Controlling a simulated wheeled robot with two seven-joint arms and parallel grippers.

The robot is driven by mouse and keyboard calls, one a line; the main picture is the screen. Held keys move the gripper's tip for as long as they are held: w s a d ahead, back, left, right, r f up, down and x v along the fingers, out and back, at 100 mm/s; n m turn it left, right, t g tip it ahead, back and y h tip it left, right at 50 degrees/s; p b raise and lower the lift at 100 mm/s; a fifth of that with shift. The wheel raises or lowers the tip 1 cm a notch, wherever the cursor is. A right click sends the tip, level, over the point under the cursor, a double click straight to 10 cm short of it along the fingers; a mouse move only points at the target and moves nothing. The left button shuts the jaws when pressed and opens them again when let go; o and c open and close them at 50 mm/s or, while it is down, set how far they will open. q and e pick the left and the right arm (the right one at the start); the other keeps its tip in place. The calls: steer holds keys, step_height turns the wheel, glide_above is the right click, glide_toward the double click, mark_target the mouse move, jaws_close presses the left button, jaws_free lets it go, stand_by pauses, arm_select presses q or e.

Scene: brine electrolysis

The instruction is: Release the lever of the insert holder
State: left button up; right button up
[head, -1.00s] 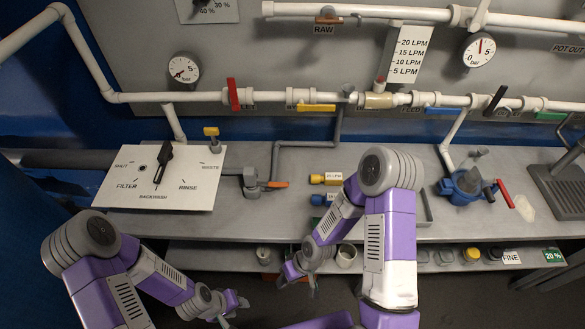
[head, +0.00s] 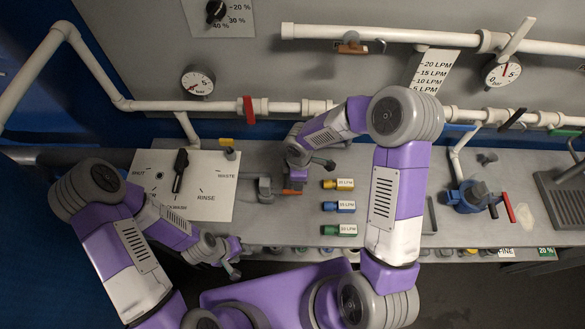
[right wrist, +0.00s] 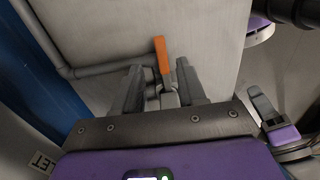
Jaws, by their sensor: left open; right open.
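An orange lever (head: 292,192) sits on a grey fitting (head: 265,188) on the bench; I take it for the insert holder's lever, but no label confirms this. My right gripper (head: 303,176) is above it, pointing down, and partly hides it. In the right wrist view the orange lever (right wrist: 161,55) stands up just beyond my open right fingers (right wrist: 163,88), with a grey part between them. I cannot tell whether a finger touches it. My left gripper (head: 234,262) is open and empty in front of the bench edge.
Yellow (head: 338,184), blue (head: 338,206) and green (head: 338,229) labelled inserts lie right of the lever. A white selector plate (head: 213,180) is on the left. A blue valve unit (head: 468,196) stands at the right. Pipes (head: 190,106) run behind the bench.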

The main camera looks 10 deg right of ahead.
mark_target(286, 192)
steer(key=shift+w+f, duration=0.1)
steer(key=shift+w, duration=0.15)
steer(key=f, duration=0.6)
steer(key=shift+s+b, duration=0.35)
steer(key=shift+f, duration=0.55)
steer(key=shift+w, duration=0.1)
jaws_close()
